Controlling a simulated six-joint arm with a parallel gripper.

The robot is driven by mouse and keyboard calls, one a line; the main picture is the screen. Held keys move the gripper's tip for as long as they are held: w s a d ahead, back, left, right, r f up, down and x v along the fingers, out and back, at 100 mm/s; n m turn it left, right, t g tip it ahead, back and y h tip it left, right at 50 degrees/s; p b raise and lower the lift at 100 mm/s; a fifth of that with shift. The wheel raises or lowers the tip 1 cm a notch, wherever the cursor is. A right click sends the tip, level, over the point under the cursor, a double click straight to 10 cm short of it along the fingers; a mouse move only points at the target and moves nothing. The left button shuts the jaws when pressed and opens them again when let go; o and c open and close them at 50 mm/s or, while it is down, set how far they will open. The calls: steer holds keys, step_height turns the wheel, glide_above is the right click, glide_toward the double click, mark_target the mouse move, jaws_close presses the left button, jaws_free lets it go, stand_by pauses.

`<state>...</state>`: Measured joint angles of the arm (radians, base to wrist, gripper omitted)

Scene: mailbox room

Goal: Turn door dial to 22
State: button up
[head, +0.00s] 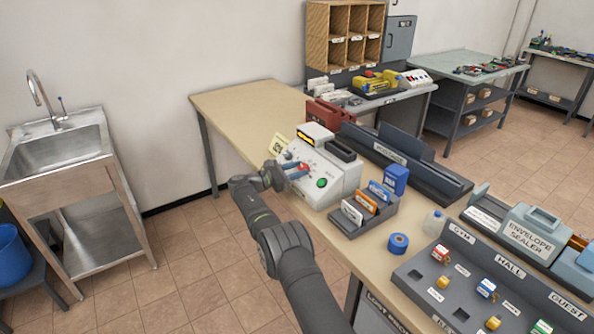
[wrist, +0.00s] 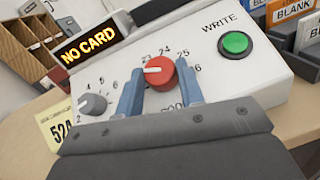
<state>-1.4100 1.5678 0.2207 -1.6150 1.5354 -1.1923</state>
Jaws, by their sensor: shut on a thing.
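The red door dial (wrist: 161,72) is on the sloped face of a white card-writing machine (wrist: 225,75). Its white pointer mark points left in the wrist view, toward the side where my left finger covers the scale. My gripper (wrist: 160,88) is shut on the dial, one blue finger on each side. In the head view my gripper (head: 294,172) reaches the machine's front face and partly hides the dial (head: 303,168).
A smaller grey dial (wrist: 93,104) sits left of the red one. A green WRITE button (wrist: 235,44) is at the right, and the display (wrist: 88,38) reads NO CARD. A yellow note (wrist: 60,127) stands at the left. A card holder (head: 362,213) is close right of the machine.

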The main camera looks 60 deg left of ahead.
stand_by(0.4)
steer(key=o, duration=1)
steer(key=shift+s, duration=0.1)
steer(key=s+a, duration=0.1)
steer(key=s, duration=1)
steer(key=shift+s+a+f, duration=0.2)
steer(key=shift+s+f, duration=0.05)
steer(key=shift+s, duration=0.1)
steer(key=shift+w, duration=0.1)
steer(key=w, duration=0.4)
steer(key=w+d, duration=0.1)
steer(key=w, duration=0.6)
steer(key=shift+w+d+r, duration=0.25)
steer(key=shift+w, duration=0.1)
